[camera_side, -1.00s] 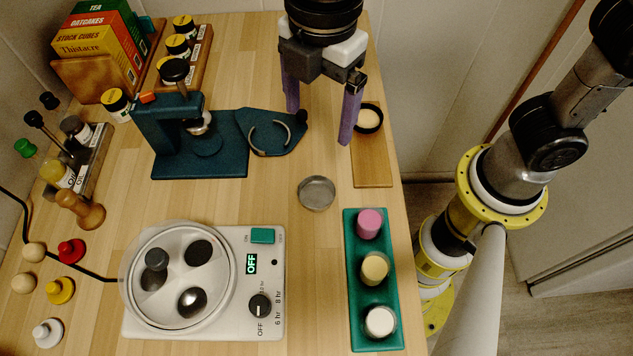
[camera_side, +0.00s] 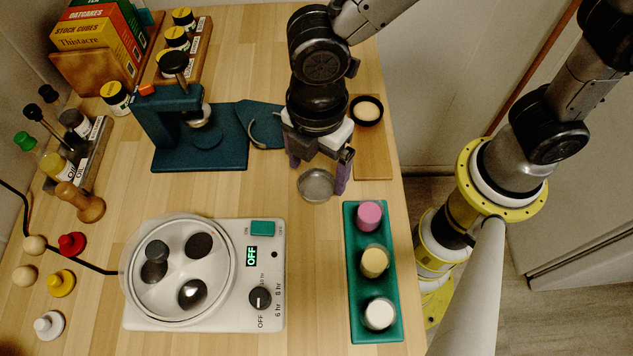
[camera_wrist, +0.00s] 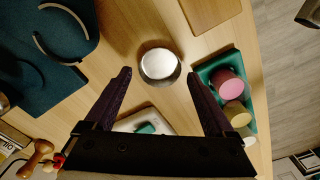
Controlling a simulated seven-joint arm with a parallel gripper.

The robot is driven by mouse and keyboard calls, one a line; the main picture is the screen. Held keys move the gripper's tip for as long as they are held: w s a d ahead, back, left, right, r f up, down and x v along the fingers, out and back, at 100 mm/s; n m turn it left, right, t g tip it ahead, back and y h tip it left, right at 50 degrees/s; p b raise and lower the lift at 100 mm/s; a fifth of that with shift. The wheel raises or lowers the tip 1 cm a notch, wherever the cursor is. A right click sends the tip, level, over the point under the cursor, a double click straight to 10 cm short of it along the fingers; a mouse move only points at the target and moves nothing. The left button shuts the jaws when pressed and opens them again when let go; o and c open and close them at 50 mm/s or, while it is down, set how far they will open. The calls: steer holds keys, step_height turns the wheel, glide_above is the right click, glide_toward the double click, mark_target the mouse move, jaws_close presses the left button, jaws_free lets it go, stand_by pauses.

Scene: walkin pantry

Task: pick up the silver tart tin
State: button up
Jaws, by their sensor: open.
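The silver tart tin (camera_side: 317,186) is a small round shallow metal dish lying on the wooden worktop, near the middle of the side view. In the wrist view the tin (camera_wrist: 159,65) lies just beyond my fingertips, roughly centred between them. My gripper (camera_side: 316,178) points down with its two purple fingers above and beside the tin, partly in front of its far edge. In the wrist view my gripper (camera_wrist: 159,73) is open with nothing between the fingers. I cannot tell whether a finger touches the tin.
A green tray (camera_side: 350,303) with pink, yellow and white cylinders stands close to the tin's right. A white appliance (camera_side: 215,326) is in front, to the left. A teal press (camera_side: 170,160) stands behind left. A wooden board (camera_side: 372,160) with a black-rimmed dish (camera_side: 367,111) lies behind right.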

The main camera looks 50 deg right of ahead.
mark_target(317, 189)
steer(key=shift+f, duration=1.55)
steer(key=c, duration=1.1)
steer(key=shift+r, duration=0.15)
